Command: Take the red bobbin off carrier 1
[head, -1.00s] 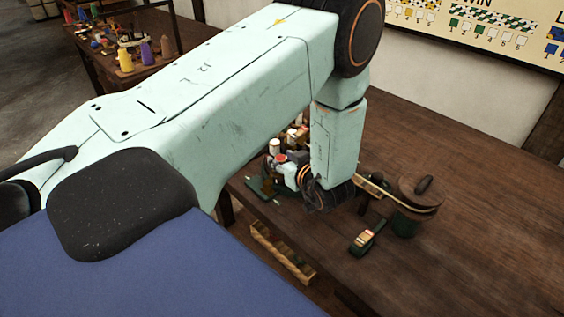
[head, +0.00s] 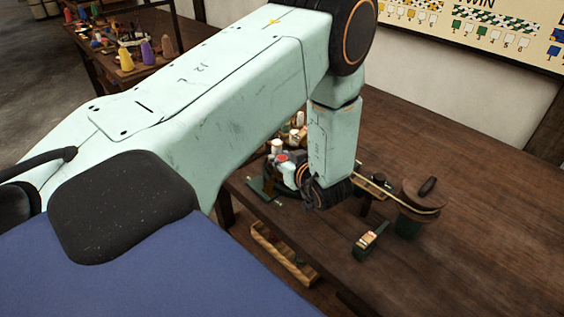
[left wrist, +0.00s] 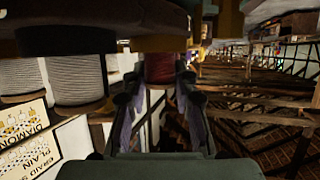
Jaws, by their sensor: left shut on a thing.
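The red bobbin (left wrist: 160,68) shows in the left wrist view, upright between the fingers of my left gripper (left wrist: 158,88). The gripper is shut on it, with one finger on each side. A dark plate hides the bobbin's top, and I cannot tell whether it is still seated on its carrier. In the head view my forearm and wrist hide most of the braiding machine and the bobbin. My right gripper is not in view.
White bobbins (left wrist: 78,80) hang close on the left in the wrist view. In the head view a belt runs to a wooden crank wheel (head: 422,196) on the bench (head: 480,230). The bench's right side is clear.

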